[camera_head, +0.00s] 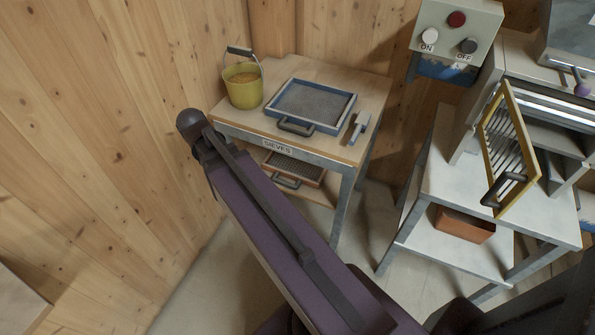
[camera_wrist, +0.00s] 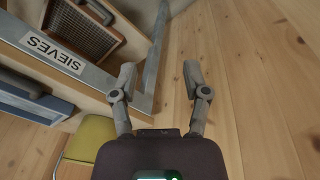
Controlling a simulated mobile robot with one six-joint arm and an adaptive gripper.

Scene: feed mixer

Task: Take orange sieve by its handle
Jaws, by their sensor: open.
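The orange sieve (camera_head: 298,166), with a brown-orange frame and dark mesh, lies on the shelf under the table marked SIEVES. Its dark handle (camera_head: 286,182) points toward the front, and my purple arm covers part of the shelf near it. In the wrist view, which is turned upside down, the orange sieve (camera_wrist: 85,30) and its handle (camera_wrist: 98,10) are at the upper left, partly cut off. My gripper (camera_wrist: 160,74) is open and empty, beside the table's metal edge and apart from the sieve. My gripper is hidden in the head view.
The table's metal leg (camera_head: 340,207) flanks the shelf. A yellow-framed sieve (camera_head: 535,176) is at the machine on the right. Wooden walls close in the left and back.

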